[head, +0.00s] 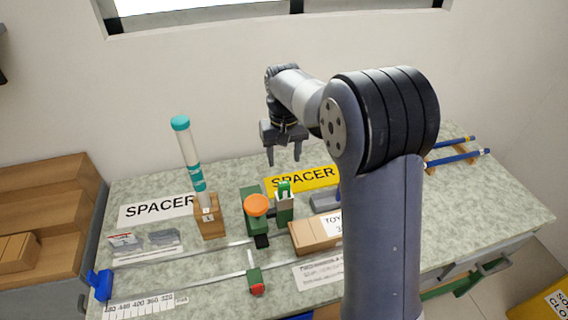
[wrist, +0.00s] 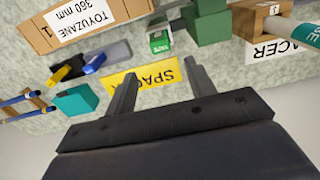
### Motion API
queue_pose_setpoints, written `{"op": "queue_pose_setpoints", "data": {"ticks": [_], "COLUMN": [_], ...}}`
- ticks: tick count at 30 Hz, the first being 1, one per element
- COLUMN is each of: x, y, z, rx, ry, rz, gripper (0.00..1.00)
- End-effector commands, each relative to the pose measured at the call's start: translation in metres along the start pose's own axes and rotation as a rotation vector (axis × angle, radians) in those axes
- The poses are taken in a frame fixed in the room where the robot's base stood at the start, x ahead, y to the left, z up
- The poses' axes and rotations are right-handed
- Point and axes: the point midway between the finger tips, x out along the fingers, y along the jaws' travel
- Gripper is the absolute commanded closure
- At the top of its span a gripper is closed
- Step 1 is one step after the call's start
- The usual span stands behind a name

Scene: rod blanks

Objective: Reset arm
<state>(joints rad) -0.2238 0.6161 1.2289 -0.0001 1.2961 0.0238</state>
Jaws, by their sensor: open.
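My gripper (head: 284,158) hangs above the back of the table, fingers pointing down and apart, with nothing between them. In the wrist view its two fingers (wrist: 160,85) are also spread and empty. Behind them lies the yellow SPACER sign (wrist: 150,84), which also shows in the head view (head: 300,178). My arm hides part of the table's right half in the head view.
A clear tube with teal ends (head: 189,160) leans in a wooden block (head: 210,222). A green device with an orange knob (head: 257,206) and a cardboard TOYUZANE box (head: 310,236) stand mid-table. Blue rods (head: 455,158) rest on wooden holders at the right.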

Motion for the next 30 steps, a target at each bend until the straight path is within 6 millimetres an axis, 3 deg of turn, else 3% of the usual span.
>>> {"op": "queue_pose_setpoints", "data": {"ticks": [9, 14, 30], "x": [0.0, 0.011, 0.112], "y": [0.0, 0.0, 0.0], "z": [0.0, 0.0, 0.001], "rx": [0.0, 0.0, 0.0], "ry": [-0.001, -0.004, -0.006], "rz": [0.0, 0.0, 0.0], "gripper": [0.48, 0.48, 0.48]}}
